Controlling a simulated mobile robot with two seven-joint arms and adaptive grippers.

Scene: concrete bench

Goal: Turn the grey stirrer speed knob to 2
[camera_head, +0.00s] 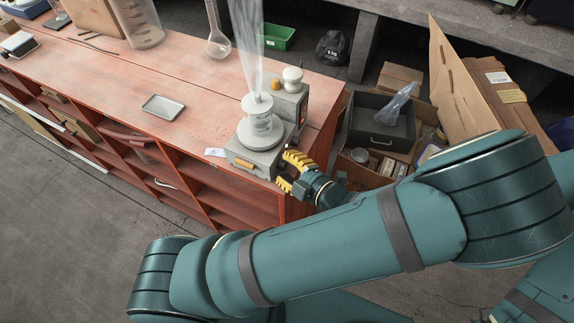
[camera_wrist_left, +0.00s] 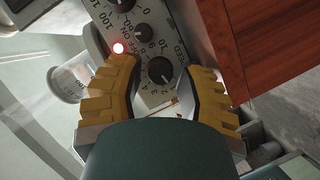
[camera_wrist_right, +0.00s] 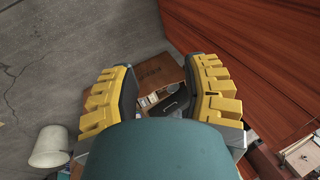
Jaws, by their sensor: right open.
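My left gripper (camera_head: 285,172) is at the stirrer's front face. In the left wrist view its yellow fingers are open on either side of the speed knob, with gaps showing. My right gripper (camera_wrist_right: 163,92) is open and empty, away from the stirrer.
A metal tray (camera_head: 163,107) and a flask (camera_head: 218,45) stand on the bench. Boxes and a dark crate (camera_head: 380,125) lie on the right.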

